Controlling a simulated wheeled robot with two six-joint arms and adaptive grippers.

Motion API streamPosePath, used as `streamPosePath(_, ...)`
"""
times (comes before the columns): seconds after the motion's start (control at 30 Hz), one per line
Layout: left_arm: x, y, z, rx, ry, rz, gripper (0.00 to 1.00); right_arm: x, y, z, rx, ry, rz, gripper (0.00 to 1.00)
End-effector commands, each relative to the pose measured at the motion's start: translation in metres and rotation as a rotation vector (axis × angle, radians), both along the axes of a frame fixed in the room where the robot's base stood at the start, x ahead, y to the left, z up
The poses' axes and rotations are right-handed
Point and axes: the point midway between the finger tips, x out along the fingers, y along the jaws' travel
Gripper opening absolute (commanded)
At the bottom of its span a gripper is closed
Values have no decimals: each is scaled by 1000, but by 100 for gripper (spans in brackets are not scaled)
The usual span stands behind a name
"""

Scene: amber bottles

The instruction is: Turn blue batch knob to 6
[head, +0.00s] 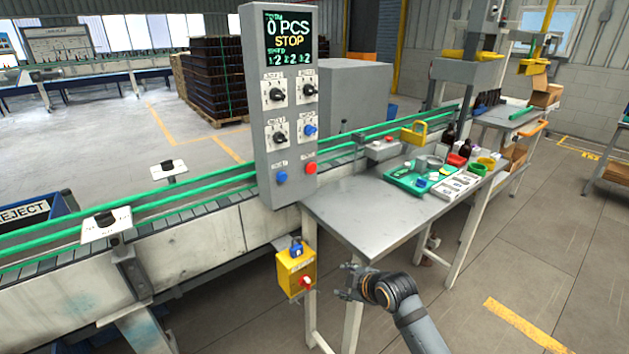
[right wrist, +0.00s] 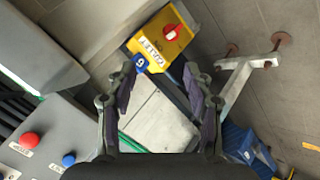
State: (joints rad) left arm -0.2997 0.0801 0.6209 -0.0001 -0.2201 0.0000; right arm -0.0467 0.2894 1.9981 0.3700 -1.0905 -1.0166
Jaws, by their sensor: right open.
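The blue batch knob (head: 310,130) sits at the right of the middle row on the grey control panel (head: 264,170). Its pointer setting is too small to read. The screen (head: 288,38) at the panel's top reads 0 PCS and STOP. My right gripper (head: 350,281) is open and empty, well below the panel, beside the front of the steel table. The right wrist view shows its two fingers (right wrist: 161,72) apart with nothing between them. The blue knob does not show in that view. My left gripper is out of view.
Black knobs (head: 276,95) share the panel with a blue button (head: 282,177) and a red button (head: 310,168). A yellow box (head: 296,270) with a red switch hangs below, near my right gripper. The steel table (head: 350,215) has clear room at its near left.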

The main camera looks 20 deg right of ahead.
Motion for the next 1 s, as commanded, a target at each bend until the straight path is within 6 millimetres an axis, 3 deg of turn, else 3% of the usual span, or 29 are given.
streamPosePath(0.03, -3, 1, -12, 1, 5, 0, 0, 12, 7, 35, -68, -92, 96, 52)
streamPosePath(0.1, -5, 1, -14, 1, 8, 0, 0, 29, 13, 81, -177, -210, 225, 52)
streamPosePath(0.3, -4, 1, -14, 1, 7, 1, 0, 82, 9, 200, -520, -558, 474, 52)
streamPosePath(0.5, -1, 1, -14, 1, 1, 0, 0, 112, -9, 309, -853, -846, 564, 52)
streamPosePath(0.63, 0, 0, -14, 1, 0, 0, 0, 117, -16, 340, -962, -924, 573, 52)
streamPosePath(0.83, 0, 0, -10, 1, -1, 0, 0, 123, -15, 346, -976, -934, 572, 52)
streamPosePath(1.0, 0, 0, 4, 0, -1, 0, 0, 152, -4, 349, -968, -934, 571, 52)
